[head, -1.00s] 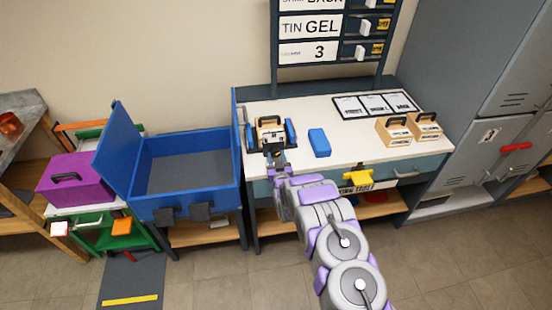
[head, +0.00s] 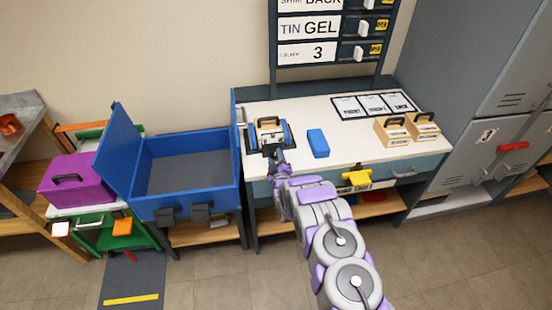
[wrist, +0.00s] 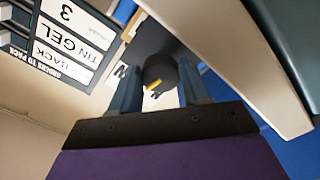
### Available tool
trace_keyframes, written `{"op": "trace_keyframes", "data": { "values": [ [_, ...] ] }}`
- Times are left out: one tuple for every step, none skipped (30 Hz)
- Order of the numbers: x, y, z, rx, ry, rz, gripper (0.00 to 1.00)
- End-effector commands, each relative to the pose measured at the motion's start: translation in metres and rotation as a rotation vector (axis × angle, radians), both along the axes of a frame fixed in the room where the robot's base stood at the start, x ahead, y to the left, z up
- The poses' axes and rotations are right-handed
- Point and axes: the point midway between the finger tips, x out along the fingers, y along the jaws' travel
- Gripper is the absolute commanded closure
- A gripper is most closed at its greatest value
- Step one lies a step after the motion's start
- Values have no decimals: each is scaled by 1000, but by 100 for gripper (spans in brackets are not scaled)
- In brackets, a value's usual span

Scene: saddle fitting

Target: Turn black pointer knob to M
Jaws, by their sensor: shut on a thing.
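The black pointer knob (wrist: 160,70) with a yellow mark sits between the two blue-grey fingers of my gripper (wrist: 155,84) in the wrist view. The fingers are shut on it. A small white label (wrist: 119,75) with a dark letter, apparently N, shows beside the left finger; no M can be made out. In the head view my gripper (head: 271,150) is at the front of a tan device (head: 268,132) with a black handle and blue side pads, on the left of the white bench. The knob itself cannot be made out there.
A blue block (head: 318,143) lies right of the device. Two tan boxes (head: 391,130) with handles and a framed card row (head: 374,105) are farther right on the bench (head: 350,150). An open blue bin (head: 187,172) stands to the left.

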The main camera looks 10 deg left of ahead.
Motion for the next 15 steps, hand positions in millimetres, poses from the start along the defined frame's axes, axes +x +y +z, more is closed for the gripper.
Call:
{"op": "trace_keyframes", "data": {
  "values": [
    [-1,4,0,-28,-7,8,84],
    [-1,4,0,-44,-12,8,84],
    [-2,4,0,-65,-18,8,84],
    [-1,4,0,-79,-22,8,84],
    [-2,4,0,-92,-25,8,84],
    [-2,4,0,-108,-30,8,84],
    [-2,4,0,-118,-32,9,84],
    [-2,4,0,-126,-35,8,84],
    [-2,4,-1,-138,-38,9,84],
    [-2,4,-1,-145,-40,9,84],
    [-2,4,-1,-150,-41,9,84],
    [-2,4,-1,-158,-44,9,84],
    [-2,4,-1,-162,-45,9,84],
    [-2,4,-1,-166,-46,9,84],
    [-2,4,-1,-170,-47,9,84]
  ]
}}
